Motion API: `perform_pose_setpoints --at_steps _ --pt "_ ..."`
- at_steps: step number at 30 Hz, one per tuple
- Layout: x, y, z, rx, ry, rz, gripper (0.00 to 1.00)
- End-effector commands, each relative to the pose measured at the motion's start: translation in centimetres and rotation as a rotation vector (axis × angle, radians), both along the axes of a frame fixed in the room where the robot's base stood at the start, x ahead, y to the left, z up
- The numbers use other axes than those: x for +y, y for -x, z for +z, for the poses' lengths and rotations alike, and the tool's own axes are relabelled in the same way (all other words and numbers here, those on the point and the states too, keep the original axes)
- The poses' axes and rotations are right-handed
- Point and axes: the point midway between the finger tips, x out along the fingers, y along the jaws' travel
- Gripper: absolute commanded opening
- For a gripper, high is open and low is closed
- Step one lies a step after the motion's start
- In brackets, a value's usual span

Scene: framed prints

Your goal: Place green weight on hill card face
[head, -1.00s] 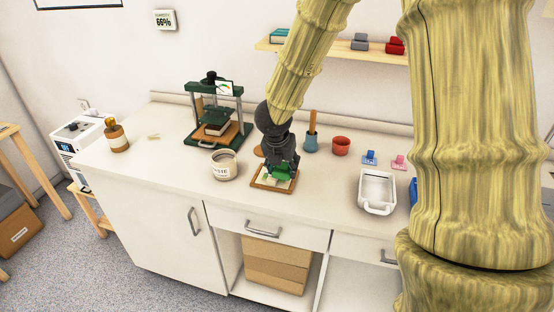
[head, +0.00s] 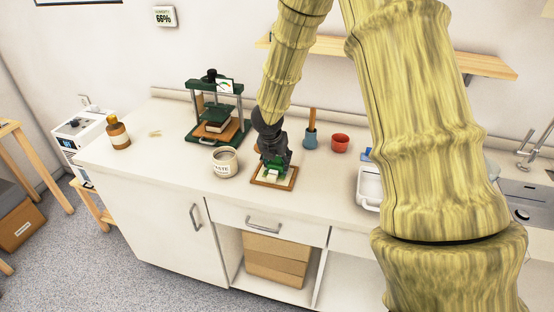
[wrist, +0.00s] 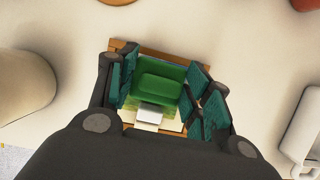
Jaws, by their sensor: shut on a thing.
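The green weight (wrist: 158,84) is a green block with a raised top and a pale label. My gripper (wrist: 163,92) is shut on it from both sides; the gripper also shows in the head view (head: 274,164). The pale card (head: 287,179) lies in a shallow wooden frame (head: 259,181) on the counter. The weight is over the card, hiding most of its face, so I cannot make out a hill picture. I cannot tell whether the weight touches the card.
A paste jar (head: 224,162) stands close left of the frame. A blue cup with a brush (head: 310,139) and a red bowl (head: 340,143) stand behind, right. A green press (head: 214,113) is at the back left. A white tray (head: 369,188) is partly behind my arm.

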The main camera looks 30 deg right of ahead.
Motion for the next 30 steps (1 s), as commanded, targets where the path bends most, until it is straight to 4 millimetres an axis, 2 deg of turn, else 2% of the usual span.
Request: perform_pose_setpoints --at_steps 11,12,15,25,30 --pt "0.0 0.0 -0.3 -0.001 -0.001 -0.001 0.12" --pt "0.0 0.0 -0.2 0.0 0.0 -0.001 0.57" --pt "0.0 0.0 -0.2 0.0 0.0 -0.001 0.71" --pt "0.0 0.0 -0.1 0.0 0.0 -0.001 0.71" --pt "0.2 0.2 0.7 -0.001 -0.001 -0.001 0.71"
